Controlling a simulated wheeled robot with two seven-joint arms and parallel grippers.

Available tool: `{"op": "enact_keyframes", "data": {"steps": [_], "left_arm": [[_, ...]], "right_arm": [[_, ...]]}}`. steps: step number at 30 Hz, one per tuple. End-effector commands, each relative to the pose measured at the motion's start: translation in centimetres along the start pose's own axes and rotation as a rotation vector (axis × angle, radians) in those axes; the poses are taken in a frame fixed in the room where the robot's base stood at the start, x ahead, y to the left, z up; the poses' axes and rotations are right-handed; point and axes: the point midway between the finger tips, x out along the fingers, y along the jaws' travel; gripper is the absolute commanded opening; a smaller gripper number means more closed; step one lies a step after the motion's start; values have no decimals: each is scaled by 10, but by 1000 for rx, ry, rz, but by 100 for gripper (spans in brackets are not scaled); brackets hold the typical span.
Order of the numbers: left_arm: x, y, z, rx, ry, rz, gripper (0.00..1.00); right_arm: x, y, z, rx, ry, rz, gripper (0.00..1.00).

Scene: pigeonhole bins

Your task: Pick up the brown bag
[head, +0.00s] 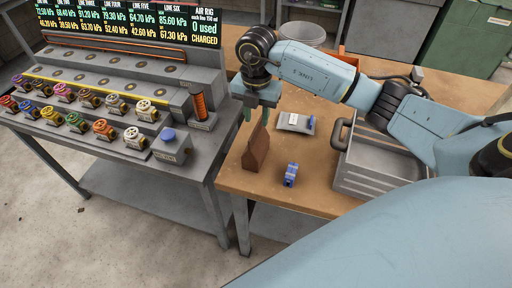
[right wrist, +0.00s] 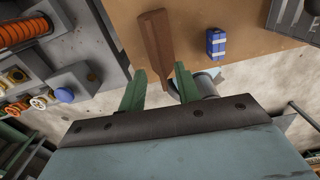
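The brown bag (head: 256,149) stands upright near the left edge of the wooden table, its top narrowing to a ridge. It also shows in the right wrist view (right wrist: 156,40), beyond the fingers, with its narrow end reaching toward the gap between them. My right gripper (head: 258,112) is above the bag in the head view, pointing down. In the right wrist view its two green fingers (right wrist: 159,88) are spread apart, with nothing held between them. Whether a finger touches the bag I cannot tell. My left gripper is not in view.
On the wooden table (head: 215,180) are a small blue item (head: 290,174), a grey device with a white label (head: 296,122) and a grey crate (head: 375,180). A grey bench (head: 110,152) with several valves and a blue-buttoned box (head: 171,146) stands to the left.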

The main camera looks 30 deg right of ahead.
Motion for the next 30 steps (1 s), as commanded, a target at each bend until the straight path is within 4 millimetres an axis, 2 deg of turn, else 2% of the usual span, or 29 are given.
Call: {"op": "enact_keyframes", "data": {"steps": [12,20,22,28,30], "left_arm": [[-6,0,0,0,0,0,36],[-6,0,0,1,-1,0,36],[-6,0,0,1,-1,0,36],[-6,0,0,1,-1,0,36],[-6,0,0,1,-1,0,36]], "right_arm": [[50,2,2,0,1,0,33],[54,2,2,-1,0,1,33],[54,2,2,-1,0,1,28],[53,2,2,-1,0,1,1],[53,2,2,0,0,1,0]]}}
